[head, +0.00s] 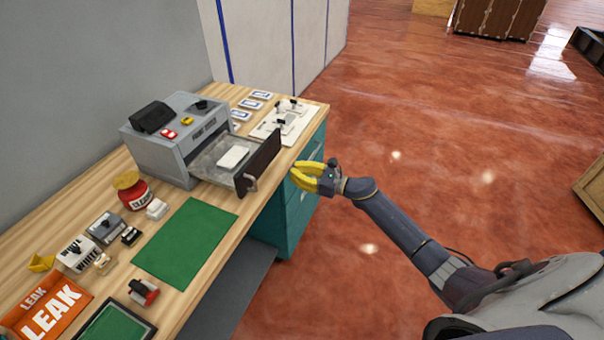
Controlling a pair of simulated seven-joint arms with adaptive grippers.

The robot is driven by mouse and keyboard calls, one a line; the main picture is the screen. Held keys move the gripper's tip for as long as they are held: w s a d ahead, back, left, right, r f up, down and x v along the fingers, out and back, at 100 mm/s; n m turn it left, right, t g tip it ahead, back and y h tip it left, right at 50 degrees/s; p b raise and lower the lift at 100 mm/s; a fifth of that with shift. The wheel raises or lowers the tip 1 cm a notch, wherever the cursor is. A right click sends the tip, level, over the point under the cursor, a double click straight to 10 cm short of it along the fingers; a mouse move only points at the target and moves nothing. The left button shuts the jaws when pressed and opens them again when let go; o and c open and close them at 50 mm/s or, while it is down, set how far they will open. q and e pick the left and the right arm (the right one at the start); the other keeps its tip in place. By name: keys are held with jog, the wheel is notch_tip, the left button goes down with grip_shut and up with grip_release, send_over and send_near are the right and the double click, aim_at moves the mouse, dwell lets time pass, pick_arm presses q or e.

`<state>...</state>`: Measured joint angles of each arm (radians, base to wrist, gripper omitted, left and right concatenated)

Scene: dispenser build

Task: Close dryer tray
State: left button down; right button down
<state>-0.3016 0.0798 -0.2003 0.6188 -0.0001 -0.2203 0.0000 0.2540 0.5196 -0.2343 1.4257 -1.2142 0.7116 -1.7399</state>
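The grey dryer (165,158) stands on the wooden bench against the wall. Its tray (208,167) is pulled out toward the bench's front edge, with a white block (233,157) lying on it. The tray has a dark front panel (265,157) with a handle (251,183) on its outer face. My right gripper (296,175) has yellow fingers, parted and empty. In the picture it is to the right of the front panel and handle, apart from them, beyond the bench edge in front of the teal drawers. My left gripper is not in view.
A white board with small dark parts (283,125) and several cards lie right of the dryer. A green mat (187,243), a red jar (135,196), small devices and an orange LEAK sign (48,308) are to the left. Teal drawers (300,205) are under the bench; open floor lies right.

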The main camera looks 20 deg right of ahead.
aim_at(266, 162)
jog(key=x, duration=0.9)
jog(key=shift+w+a, duration=0.1)
jog(key=shift+a, duration=0.05)
